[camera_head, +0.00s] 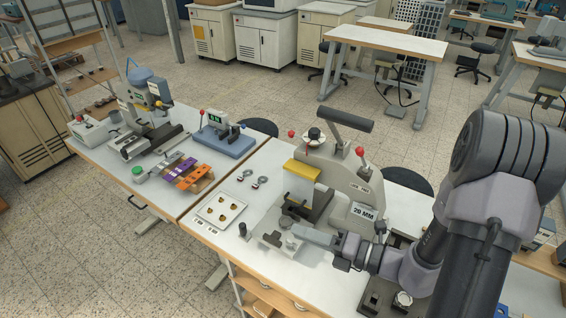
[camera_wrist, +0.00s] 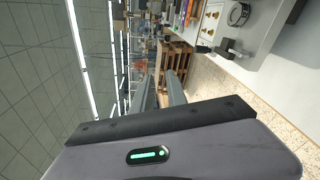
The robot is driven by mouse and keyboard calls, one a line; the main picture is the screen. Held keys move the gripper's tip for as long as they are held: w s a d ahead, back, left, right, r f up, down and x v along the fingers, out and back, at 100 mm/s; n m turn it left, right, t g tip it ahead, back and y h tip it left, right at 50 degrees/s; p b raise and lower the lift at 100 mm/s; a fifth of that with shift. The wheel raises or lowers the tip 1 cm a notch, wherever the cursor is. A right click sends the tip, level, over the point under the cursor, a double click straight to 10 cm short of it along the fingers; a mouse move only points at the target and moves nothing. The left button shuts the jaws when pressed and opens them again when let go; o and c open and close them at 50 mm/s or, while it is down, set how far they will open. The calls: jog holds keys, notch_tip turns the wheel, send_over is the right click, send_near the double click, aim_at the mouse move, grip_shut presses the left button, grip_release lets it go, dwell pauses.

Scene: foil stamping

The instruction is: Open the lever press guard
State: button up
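The lever press (camera_head: 345,180) is a grey machine on the near bench, with a dark-handled lever at its top and a "20 MM" label. My gripper (camera_head: 293,231) is in front of and below the guard, low over the bench's front part, apart from the guard. In the wrist view my gripper (camera_wrist: 161,88) shows two grey fingers with a gap between them and nothing held. The guard is not recognisable in the wrist view.
A white tray (camera_head: 221,211) with small gold pieces lies left of the press. Two ring-like items (camera_head: 260,182) lie behind it. A small dark post (camera_head: 243,231) stands near the bench edge. Purple and orange blocks (camera_head: 190,172) sit on the left bench.

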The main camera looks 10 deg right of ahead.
aim_at(294, 203)
jog(key=w+d+f+m+t+h, duration=0.2)
jog(key=d+f+m+t+h, duration=0.35)
jog(key=d+f+m, duration=0.45)
jog(key=shift+m+g, duration=0.25)
jog(key=shift+m, duration=0.45)
jog(key=x, duration=0.5)
jog(key=r+b+x, duration=0.1)
jog(key=x, duration=0.5)
jog(key=a+r+x, duration=0.1)
jog(key=x, duration=0.5)
jog(key=shift+w+b, duration=0.1)
jog(key=shift+b, duration=0.3)
grip_shut()
jog(key=shift+f, duration=0.1)
